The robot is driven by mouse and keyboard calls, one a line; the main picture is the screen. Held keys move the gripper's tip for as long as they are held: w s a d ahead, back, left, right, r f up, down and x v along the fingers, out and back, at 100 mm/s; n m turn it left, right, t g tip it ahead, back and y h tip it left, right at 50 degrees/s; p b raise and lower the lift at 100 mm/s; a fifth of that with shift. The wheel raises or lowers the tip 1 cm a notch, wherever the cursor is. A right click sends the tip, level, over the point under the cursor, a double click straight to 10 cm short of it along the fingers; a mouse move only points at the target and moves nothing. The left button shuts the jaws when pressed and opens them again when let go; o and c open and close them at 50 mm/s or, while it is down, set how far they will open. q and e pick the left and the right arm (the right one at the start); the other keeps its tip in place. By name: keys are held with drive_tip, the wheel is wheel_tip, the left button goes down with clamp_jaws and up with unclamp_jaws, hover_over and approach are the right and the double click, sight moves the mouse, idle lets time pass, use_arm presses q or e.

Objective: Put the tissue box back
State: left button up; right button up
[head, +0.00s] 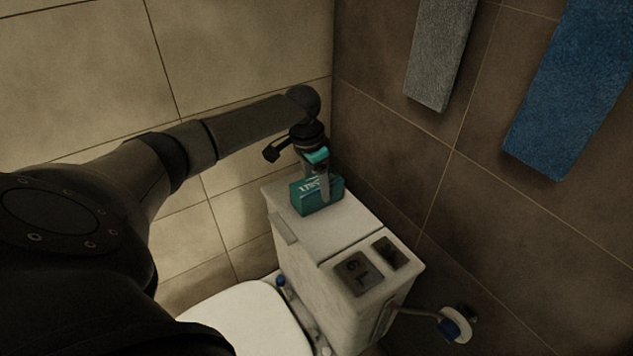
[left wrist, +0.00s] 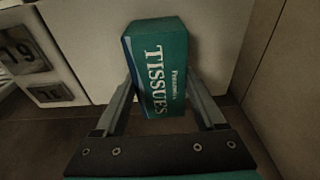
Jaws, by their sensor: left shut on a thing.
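The tissue box (head: 314,197) is a teal box with white lettering. In the head view it is at the back part of the white toilet tank top (head: 337,231). My left gripper (head: 325,188) comes down from above and is shut on the box. In the left wrist view the tissue box (left wrist: 160,70) sits between the two fingers of my left gripper (left wrist: 165,95), and its "TISSUES" lettering shows. I cannot tell whether the underside of the box touches the tank top. My right gripper is not in view.
Two flush plates (head: 358,272) are set in the near part of the tank top. The white toilet lid (head: 245,318) is below. A grey towel (head: 440,50) and a blue towel (head: 575,90) hang on the brown wall at right. The tank top between box and plates is clear.

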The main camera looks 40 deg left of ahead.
sight(311, 185)
use_arm(q)
drive_tip(key=shift+f, duration=0.1)
drive_tip(key=o, duration=1.5)
drive_tip(key=shift+o, duration=0.2)
drive_tip(key=shift+r, duration=0.2)
wheel_tip(311, 185, up, 12)
drive_tip(key=s+p, duration=0.1)
drive_tip(key=p, duration=0.2)
drive_tip(key=shift+s+a, duration=0.2)
drive_tip(key=shift+s, duration=0.15)
drive_tip(key=shift+f, duration=0.1)
